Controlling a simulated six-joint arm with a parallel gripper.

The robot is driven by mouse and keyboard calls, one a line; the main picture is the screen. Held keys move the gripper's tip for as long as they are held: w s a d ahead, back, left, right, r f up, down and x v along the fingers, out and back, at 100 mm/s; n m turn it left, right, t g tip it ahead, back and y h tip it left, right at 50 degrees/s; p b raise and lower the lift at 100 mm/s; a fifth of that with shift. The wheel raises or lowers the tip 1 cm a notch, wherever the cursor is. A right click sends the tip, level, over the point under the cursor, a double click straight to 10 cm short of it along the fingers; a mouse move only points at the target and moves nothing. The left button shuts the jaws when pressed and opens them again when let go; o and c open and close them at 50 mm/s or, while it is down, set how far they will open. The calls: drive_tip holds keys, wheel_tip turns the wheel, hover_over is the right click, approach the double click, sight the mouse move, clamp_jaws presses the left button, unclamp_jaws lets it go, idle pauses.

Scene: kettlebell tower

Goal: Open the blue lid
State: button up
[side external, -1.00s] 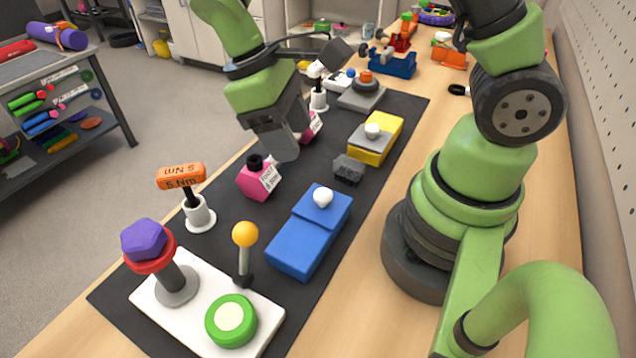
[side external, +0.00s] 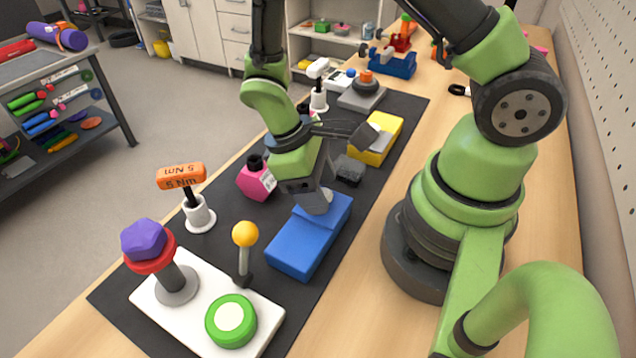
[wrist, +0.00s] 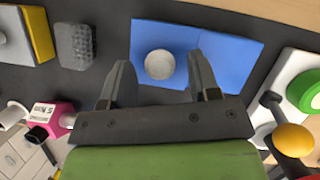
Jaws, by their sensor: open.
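The blue box (side external: 292,252) lies on the black mat, and its blue lid (side external: 334,214) covers the far part. The lid also shows in the wrist view (wrist: 183,38), with a round white knob (wrist: 159,64) on it. My gripper (side external: 318,203) is over the lid and hides the knob in the side view. In the wrist view my gripper (wrist: 161,74) is open, with one finger on each side of the knob. I cannot tell whether the fingers touch it. The lid looks shut.
A white board (side external: 180,317) with a yellow-ball lever (side external: 245,235), a green button (side external: 231,320) and a purple-topped post (side external: 144,240) stands near the box. A pink bottle (side external: 256,178), dark grey block (side external: 348,170) and yellow box (side external: 384,125) are beyond it.

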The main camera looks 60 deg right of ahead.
sight(318, 219)
clamp_jaws()
drive_tip(key=shift+a, duration=1.7)
unclamp_jaws()
drive_tip(key=v, duration=1)
